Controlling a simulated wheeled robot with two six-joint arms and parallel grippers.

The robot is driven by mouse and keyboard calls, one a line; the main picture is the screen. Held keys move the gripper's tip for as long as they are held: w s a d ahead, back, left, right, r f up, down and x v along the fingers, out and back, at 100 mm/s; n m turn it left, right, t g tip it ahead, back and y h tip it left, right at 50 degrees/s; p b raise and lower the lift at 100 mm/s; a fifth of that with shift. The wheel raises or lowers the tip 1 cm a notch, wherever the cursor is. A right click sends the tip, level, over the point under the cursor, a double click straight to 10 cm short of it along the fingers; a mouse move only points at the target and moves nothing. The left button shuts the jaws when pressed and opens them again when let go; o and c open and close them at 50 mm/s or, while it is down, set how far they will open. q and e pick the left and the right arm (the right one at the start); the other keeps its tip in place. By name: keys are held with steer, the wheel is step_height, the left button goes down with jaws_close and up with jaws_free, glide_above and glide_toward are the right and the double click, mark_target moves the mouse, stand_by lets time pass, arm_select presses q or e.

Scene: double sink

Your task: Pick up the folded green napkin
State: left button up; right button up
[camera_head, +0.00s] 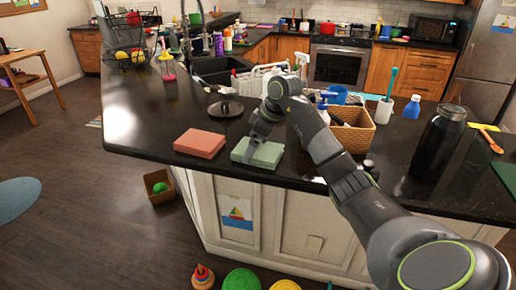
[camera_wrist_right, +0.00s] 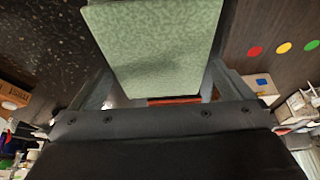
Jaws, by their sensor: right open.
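The folded green napkin (camera_head: 268,155) lies on the dark counter close to its front edge. My right gripper (camera_head: 255,140) is down at the napkin, its arm reaching in from the right. In the right wrist view the green napkin (camera_wrist_right: 155,45) fills the space between the two fingers, one on either side. The jaws are open, and I cannot tell whether a finger touches the cloth. My left gripper is not in view.
A folded salmon-pink napkin (camera_head: 200,143) lies just left of the green one. A dark round lid (camera_head: 226,108) is behind it. A wicker basket (camera_head: 352,132) and a dark jar (camera_head: 438,145) stand to the right. The counter's front left is clear.

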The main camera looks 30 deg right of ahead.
steer(key=shift+w+f, duration=0.1)
steer(key=shift+f, duration=0.25)
steer(key=shift+c, duration=0.4)
